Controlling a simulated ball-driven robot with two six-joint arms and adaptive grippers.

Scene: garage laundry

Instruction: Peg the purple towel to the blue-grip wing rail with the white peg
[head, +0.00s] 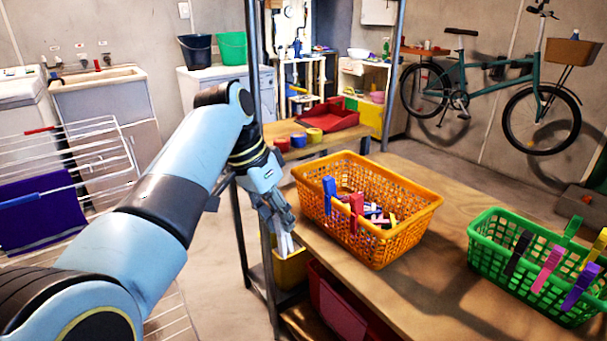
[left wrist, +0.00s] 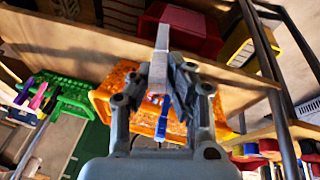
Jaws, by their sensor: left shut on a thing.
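My left gripper (head: 281,218) is shut on the white peg (head: 285,243), beside the workbench's left edge. In the left wrist view the peg (left wrist: 161,48) stands out between the fingertips (left wrist: 163,75). The purple towel (head: 38,212) hangs on the drying rack at the far left. The blue grip (head: 20,200) is on a wing rail (head: 70,187) across the towel. The gripper is well to the right of the towel and apart from it. I see no peg on the towel. My right gripper is out of view.
An orange basket (head: 400,236) with pegs, blue and red ones on its rim, stands on the workbench (head: 375,295). A green basket (head: 480,255) with pegs clipped on stands at the right. A red grip (head: 40,130) marks another rack rail. A metal post (head: 243,235) stands beside the gripper.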

